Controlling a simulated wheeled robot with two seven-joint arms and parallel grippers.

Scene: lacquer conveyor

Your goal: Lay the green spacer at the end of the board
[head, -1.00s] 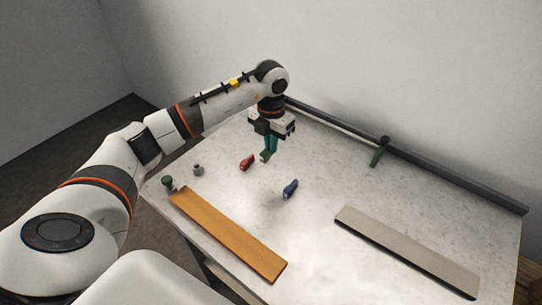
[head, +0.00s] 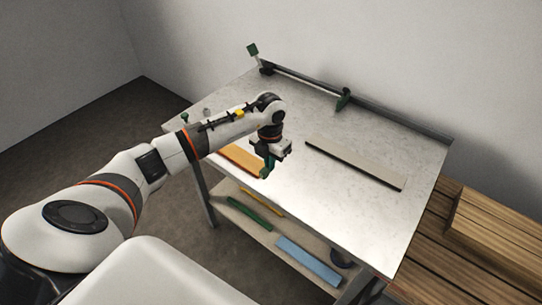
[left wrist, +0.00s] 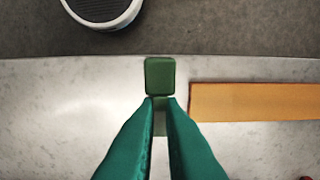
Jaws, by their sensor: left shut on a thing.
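The green spacer (left wrist: 160,76) is a small block held at the tips of my teal left gripper fingers (left wrist: 160,100). In the head view my left gripper (head: 267,163) is at the near edge of the table, with the spacer (head: 264,173) low at its tips. The orange board (head: 238,157) lies along this edge, partly hidden by my arm. In the left wrist view the board (left wrist: 255,102) lies to the right of the spacer, with a gap seen between its end and the spacer. I cannot tell the spacer's height above the table. My right gripper is not in view.
A grey board (head: 355,163) lies farther right on the pale table (head: 330,210). A green clamp (head: 343,98) is at the back rail. A lower shelf holds green, yellow and blue strips (head: 308,262). Wooden planks (head: 480,240) are at the right. The table's front right is clear.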

